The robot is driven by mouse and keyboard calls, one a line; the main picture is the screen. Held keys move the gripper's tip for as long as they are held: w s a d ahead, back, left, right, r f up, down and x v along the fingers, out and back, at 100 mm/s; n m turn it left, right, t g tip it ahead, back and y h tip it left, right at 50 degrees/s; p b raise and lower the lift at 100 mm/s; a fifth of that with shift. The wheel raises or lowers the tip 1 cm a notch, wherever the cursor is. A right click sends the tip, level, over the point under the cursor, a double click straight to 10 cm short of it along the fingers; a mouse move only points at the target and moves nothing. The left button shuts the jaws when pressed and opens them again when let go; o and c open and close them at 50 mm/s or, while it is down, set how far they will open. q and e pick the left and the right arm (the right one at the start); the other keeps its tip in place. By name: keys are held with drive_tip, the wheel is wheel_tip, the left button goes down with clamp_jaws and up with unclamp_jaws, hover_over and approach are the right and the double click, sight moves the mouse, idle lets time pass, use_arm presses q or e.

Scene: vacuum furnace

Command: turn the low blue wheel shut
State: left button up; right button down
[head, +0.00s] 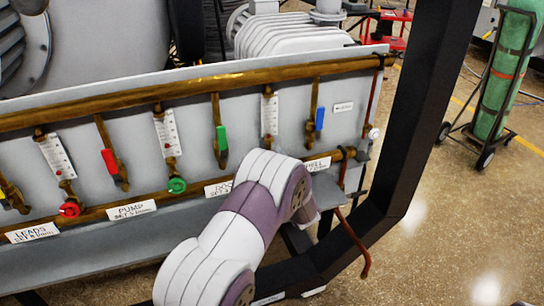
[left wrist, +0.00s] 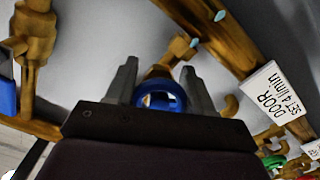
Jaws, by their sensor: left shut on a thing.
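The low blue wheel (left wrist: 160,97) shows in the left wrist view as a ring at the end of a brass fitting near the panel. My left gripper (left wrist: 158,72) has one finger on each side of it and is shut on it. In the head view my left arm crosses in front of the lower pipe, hiding both the wheel and the gripper's fingers. My right gripper is in neither view.
A green wheel (head: 177,186) and a red wheel (head: 69,209) sit on the lower brass pipe to the left. Lever valves with red (head: 109,161), green (head: 221,137) and blue (head: 320,118) handles hang above. A black frame post (head: 420,100) stands right of the panel.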

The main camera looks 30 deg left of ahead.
use_arm(q)
drive_tip(key=shift+f, duration=0.15)
idle(0.3)
drive_tip(key=o, duration=1)
drive_tip(key=p+v, duration=0.1)
drive_tip(key=v, duration=1.1)
drive_tip(key=shift+s+d, duration=0.2)
drive_tip(key=shift+d, duration=0.1)
